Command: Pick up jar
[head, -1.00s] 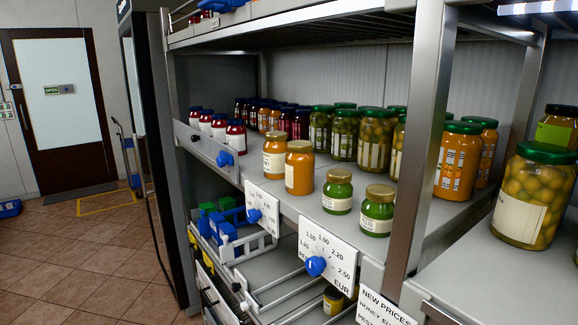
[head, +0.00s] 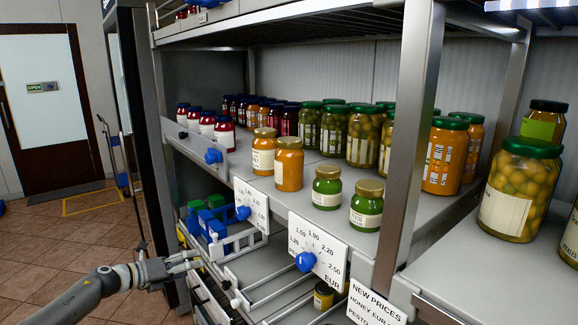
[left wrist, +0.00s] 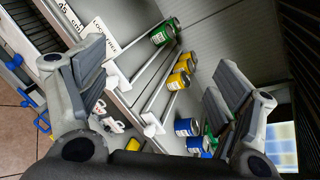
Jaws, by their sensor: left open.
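Two orange jars with gold lids (head: 289,168) and two green jars with gold lids (head: 327,188) stand upright along the front of the middle shelf. On the lower shelf, a small yellow-lidded jar (head: 323,297) is partly hidden by the price panel. My left gripper (head: 194,261) is low at the left, by the lower shelf's front, apart from these jars. In the left wrist view its two fingers (left wrist: 160,88) are spread wide with nothing between them close up. My right gripper is out of view.
Wire dividers with blue and green parts (head: 222,236) stand on the lower shelf near my left gripper. A metal post (head: 408,140) splits the shelving. Large jars of green fruit (head: 519,190) stand right. The tiled floor (head: 60,255) at left looks clear.

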